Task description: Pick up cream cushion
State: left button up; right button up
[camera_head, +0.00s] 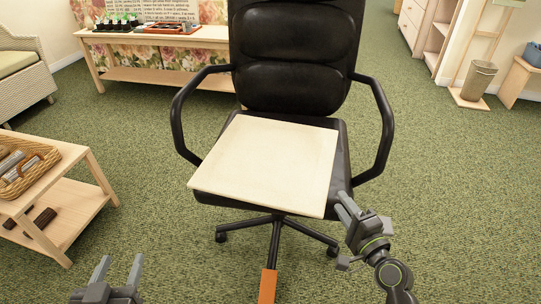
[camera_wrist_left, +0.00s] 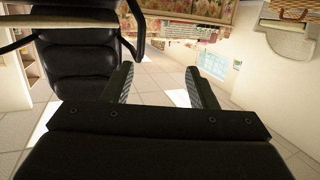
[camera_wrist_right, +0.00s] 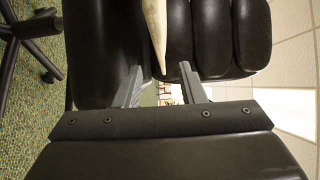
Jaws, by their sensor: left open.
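The cream cushion (camera_head: 270,163) is a flat square lying on the seat of the black office chair (camera_head: 295,60), overhanging its front edge. My right gripper (camera_head: 340,204) is at the cushion's front right corner, fingers apart. In the right wrist view the cushion (camera_wrist_right: 155,28) shows edge-on, its tip reaching toward the gap between the open fingers (camera_wrist_right: 162,70); I see clearance on both sides, no clear contact. My left gripper (camera_head: 120,261) is open and empty, low over the carpet, well left of the chair. It also shows open in the left wrist view (camera_wrist_left: 160,80).
Curved chair armrests (camera_head: 383,130) flank the seat, the right one close to my right gripper. A wooden side table (camera_head: 75,160) with a wicker basket (camera_head: 28,172) stands at left. A bench (camera_head: 150,76) is behind. Green carpet is clear at right.

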jog(key=x, duration=0.8)
jog(key=shift+d+b, duration=0.4)
pick_arm(q)
jog(key=r+t, duration=0.2)
jog(key=r, duration=0.1)
jog(key=r+t, duration=0.1)
jog(key=shift+w+r, duration=0.4)
pick_arm(e)
jog(key=shift+c, duration=0.2)
grip_shut()
